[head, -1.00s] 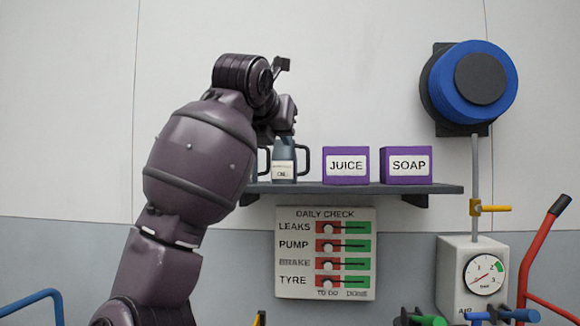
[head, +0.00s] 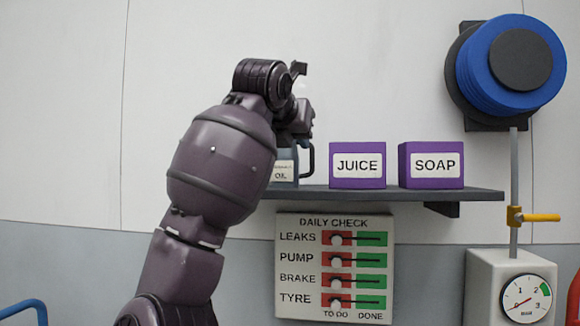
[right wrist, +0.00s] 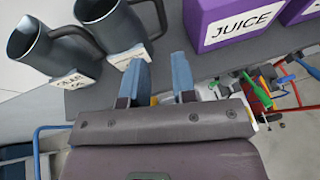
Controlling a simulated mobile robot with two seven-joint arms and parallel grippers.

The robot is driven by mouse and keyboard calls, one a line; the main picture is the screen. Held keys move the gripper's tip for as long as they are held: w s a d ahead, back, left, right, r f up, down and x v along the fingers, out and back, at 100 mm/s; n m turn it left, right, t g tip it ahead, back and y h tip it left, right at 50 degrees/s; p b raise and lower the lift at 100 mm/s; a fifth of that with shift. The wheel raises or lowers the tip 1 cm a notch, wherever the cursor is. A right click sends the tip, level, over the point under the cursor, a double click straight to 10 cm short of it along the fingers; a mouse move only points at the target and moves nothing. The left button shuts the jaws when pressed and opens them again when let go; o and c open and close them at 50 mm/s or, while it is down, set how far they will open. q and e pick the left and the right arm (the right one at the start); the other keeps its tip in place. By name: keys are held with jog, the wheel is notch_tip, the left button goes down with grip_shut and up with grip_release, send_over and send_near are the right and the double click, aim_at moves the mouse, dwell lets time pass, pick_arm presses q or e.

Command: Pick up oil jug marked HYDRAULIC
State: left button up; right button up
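A dark blue-grey jug (head: 285,168) with a handle and a white label ending in OIL stands on the shelf, partly hidden behind my right arm. The upper label word is too small to read. In the right wrist view two such jugs stand side by side: one at the left (right wrist: 45,50) with a label resembling GEAR OIL, and one nearer the middle (right wrist: 108,28) whose label is unreadable. My right gripper (head: 298,122) is at jug height. In the right wrist view its blue fingers (right wrist: 162,82) are apart with nothing between them, below the middle jug. My left gripper is out of view.
The shelf (head: 400,195) also holds purple JUICE (head: 358,165) and SOAP (head: 431,164) boxes. A daily check board (head: 334,268) hangs below. A blue reel (head: 510,65) and an air gauge unit (head: 511,285) are at the right.

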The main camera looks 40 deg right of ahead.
aim_at(311, 159)
jog(key=x, duration=0.4)
jog(key=shift+w+d+f, duration=0.15)
jog(key=shift+d+f, duration=0.05)
jog(key=shift+w+d+f+b, duration=0.1)
jog(key=shift+w+d+b, duration=0.2)
jog(key=shift+d, duration=0.35)
jog(key=x, duration=0.4)
jog(key=shift+d, duration=0.15)
jog(key=shift+s, duration=0.15)
jog(key=shift+c, duration=0.6)
grip_shut()
